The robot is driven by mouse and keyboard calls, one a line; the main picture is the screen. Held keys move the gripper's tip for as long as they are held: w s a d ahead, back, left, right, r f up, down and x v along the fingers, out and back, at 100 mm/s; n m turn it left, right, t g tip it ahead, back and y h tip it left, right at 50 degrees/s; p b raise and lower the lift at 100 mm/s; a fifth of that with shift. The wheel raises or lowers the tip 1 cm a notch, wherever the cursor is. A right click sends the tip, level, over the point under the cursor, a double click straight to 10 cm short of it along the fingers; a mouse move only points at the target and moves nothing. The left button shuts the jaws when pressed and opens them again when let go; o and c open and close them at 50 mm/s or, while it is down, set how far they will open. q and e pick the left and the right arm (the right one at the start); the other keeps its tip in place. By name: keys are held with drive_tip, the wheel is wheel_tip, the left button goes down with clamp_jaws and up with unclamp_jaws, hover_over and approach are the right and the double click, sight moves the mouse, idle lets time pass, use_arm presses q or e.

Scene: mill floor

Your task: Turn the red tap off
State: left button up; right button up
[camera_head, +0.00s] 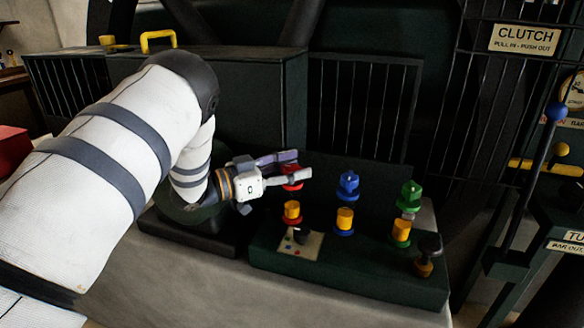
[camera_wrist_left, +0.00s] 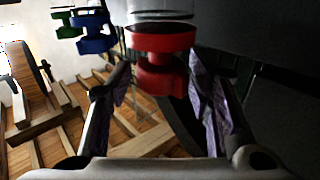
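The red tap (camera_head: 290,169) is the leftmost of three coloured taps on the dark green bench box, partly hidden behind my left gripper (camera_head: 300,165). My left gripper comes in from the left, its two fingers apart on either side of the red tap. In the left wrist view the red tap (camera_wrist_left: 160,60) fills the space between the fingertips (camera_wrist_left: 157,75). The right finger is close to its edge, and a small gap shows at the left finger. I cannot tell whether either finger touches it. My right gripper is not in view.
The blue tap (camera_head: 348,186) and green tap (camera_head: 409,195) stand to the right, above yellow fittings. A dark knob (camera_head: 430,245) is at the box's right end. A dark cage (camera_head: 362,110) stands behind. A blue-knobbed lever (camera_head: 556,112) is at far right.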

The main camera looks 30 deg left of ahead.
use_arm(q)
drive_tip(key=shift+a, duration=0.1)
drive_tip(key=v, duration=1.2)
